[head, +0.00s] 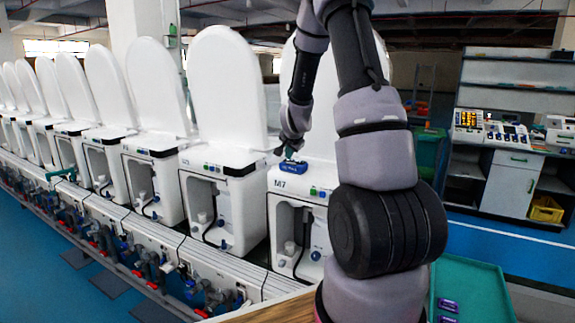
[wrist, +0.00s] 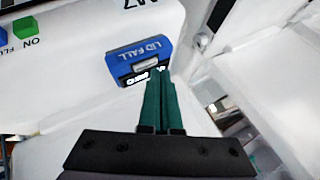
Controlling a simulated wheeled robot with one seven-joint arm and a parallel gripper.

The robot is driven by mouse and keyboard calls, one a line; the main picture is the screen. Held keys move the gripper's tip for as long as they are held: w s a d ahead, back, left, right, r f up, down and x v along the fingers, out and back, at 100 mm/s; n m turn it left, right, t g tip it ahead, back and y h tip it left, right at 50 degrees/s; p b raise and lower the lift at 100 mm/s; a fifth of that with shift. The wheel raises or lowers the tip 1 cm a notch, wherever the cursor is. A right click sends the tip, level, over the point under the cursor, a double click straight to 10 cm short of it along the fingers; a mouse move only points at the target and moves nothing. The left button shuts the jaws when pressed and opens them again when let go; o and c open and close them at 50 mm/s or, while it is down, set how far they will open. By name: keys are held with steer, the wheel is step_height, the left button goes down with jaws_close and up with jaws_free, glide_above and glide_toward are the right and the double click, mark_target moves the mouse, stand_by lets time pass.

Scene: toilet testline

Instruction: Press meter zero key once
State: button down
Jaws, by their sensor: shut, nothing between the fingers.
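A small blue meter labelled "LID FALL" (wrist: 138,53) sits on the white toilet unit marked M7 (head: 310,184). It also shows in the head view (head: 292,169). Its lower part in the wrist view is dark, with small white markings and a light key or display (wrist: 146,64). My gripper (wrist: 160,72) has two green fingers closed together with nothing between them. The fingertips overlap the meter's lower right edge in the wrist view. I cannot tell whether they touch it. The zero key cannot be clearly told apart.
Green ON and blue FLUSH buttons (wrist: 25,29) are on the panel left of the meter. A raised white lid (head: 226,88) stands on the neighbouring unit in a long row. A green tray (head: 468,290) lies at lower right.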

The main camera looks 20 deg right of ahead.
steer(key=shift+d, duration=0.1)
stand_by(0.7)
steer(key=shift+w+d+f, duration=0.5)
steer(key=shift+d, duration=0.05)
steer(key=shift+f, duration=0.4)
stand_by(0.5)
steer(key=shift+r, duration=0.8)
steer(key=shift+r, duration=2.55)
